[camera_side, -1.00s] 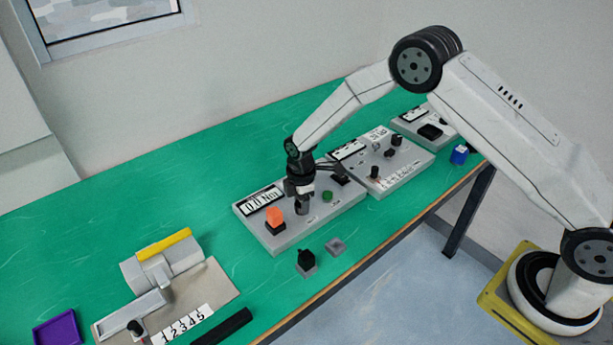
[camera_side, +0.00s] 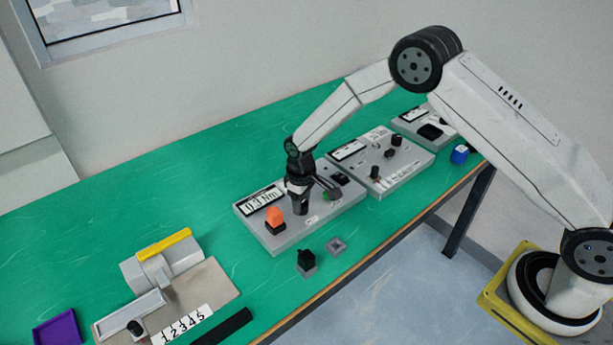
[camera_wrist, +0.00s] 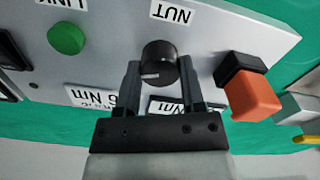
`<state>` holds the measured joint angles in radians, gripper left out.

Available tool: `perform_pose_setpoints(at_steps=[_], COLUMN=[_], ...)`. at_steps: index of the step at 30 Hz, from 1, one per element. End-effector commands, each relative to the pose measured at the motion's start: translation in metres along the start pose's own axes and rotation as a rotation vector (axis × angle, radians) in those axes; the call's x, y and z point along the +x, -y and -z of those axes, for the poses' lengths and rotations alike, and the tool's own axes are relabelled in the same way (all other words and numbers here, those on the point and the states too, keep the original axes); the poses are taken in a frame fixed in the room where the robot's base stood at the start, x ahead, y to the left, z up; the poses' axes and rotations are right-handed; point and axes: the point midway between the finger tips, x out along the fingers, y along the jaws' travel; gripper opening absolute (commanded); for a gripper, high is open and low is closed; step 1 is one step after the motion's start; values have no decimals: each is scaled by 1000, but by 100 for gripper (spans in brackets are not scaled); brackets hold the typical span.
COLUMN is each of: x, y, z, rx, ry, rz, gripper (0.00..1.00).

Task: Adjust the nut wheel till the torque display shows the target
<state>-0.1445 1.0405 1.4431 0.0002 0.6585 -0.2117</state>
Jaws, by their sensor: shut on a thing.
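The nut wheel (camera_wrist: 159,58) is a black round knob with a white mark, under an upside-down NUT label (camera_wrist: 172,14) in the wrist view. My gripper (camera_wrist: 160,72) is shut on it, one finger on each side. In the side view my gripper (camera_side: 300,208) points down onto the grey panel (camera_side: 285,240) and hides the wheel. The torque display (camera_side: 264,200) at the panel's back left seems to read 0.3 Nm. In the wrist view the display area is partly hidden behind my fingers, and I cannot read a target surely.
An orange rocker switch (camera_side: 276,215) stands close left of my gripper. A green button (camera_wrist: 67,39) is on the wheel's other side. A black knob block (camera_side: 306,261) and a small grey block (camera_side: 336,245) sit in front. Another control panel (camera_side: 400,175) stands to the right.

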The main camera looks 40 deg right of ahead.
Motion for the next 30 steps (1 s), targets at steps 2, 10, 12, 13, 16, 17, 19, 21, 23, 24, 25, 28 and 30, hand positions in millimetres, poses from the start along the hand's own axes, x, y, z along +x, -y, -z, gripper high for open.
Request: perform_pose_setpoints(at_steps=[2, 10, 12, 13, 16, 17, 19, 21, 23, 24, 25, 28, 30], x=[-1, -1, -1, -1, -1, -1, -1, -1, -1, -1, -1, -1, -1], y=[0, 0, 0, 0, 0, 0, 0, 0, 0, 0, 0, 0, 0], z=[1, 1, 1, 1, 1, 1, 1, 1, 1, 1, 1, 1, 1], rx=[72, 328, 394, 423, 517, 544, 606, 662, 707, 734, 752, 804, 832], ry=[-3, -3, -3, -3, -3, -3, -3, -3, -4, -4, -4, -4, -4], rz=[0, 0, 0, 0, 0, 0, 0, 0, 0, 0, 0, 1, 1], gripper=[0, 0, 0, 0, 0, 0, 0, 0, 0, 0, 0, 0, 0])
